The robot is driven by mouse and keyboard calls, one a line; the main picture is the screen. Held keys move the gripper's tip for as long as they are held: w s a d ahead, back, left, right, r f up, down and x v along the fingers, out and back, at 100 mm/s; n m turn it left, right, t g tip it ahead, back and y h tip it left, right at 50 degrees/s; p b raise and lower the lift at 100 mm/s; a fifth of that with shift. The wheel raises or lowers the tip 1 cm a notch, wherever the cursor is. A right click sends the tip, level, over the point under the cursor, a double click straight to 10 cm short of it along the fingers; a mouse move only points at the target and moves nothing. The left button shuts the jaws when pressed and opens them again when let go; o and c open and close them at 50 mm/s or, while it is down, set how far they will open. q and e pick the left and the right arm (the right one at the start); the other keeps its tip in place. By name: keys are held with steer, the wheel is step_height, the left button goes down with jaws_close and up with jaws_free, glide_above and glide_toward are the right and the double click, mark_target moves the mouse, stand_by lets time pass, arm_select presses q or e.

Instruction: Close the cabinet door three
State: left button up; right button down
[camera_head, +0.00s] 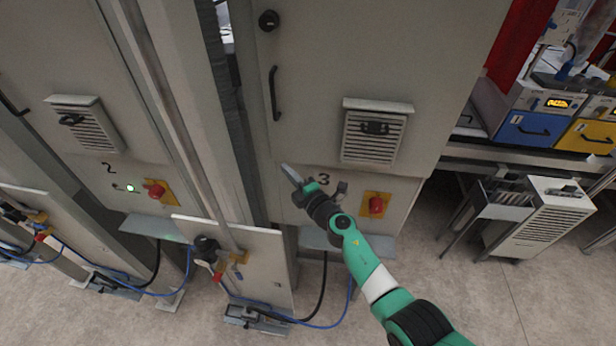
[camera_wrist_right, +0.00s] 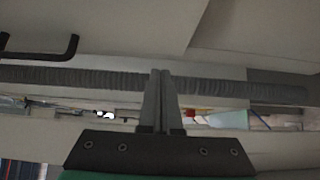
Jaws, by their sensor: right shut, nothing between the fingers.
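Cabinet door three (camera_head: 345,60) is the large grey panel above the number 3 in the head view. It has a black vertical handle (camera_head: 274,93), a round black lock and a louvred vent. A dark gap runs along its left side; I cannot tell how far it stands open. My right gripper (camera_head: 289,172) is shut and empty, at the door's lower left corner below the handle. In the right wrist view its fingers (camera_wrist_right: 161,85) are together, in front of a dark ribbed strip, with a black handle (camera_wrist_right: 40,48) at upper left. My left gripper is not in view.
A red knob on a yellow plate (camera_head: 376,205) sits below the door. Cabinet two (camera_head: 85,120) stands at left, beyond metal posts. Blue and black cables (camera_head: 300,322) run low near the floor. A bench with blue and yellow boxes (camera_head: 530,130) stands at right.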

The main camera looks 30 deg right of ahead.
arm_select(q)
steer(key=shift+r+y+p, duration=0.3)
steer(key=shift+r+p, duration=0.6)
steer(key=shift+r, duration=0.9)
arm_select(e)
steer(key=s, duration=0.8)
steer(key=shift+s+d+r, duration=0.2)
steer(key=shift+s+r, duration=0.1)
steer(key=shift+a, duration=0.15)
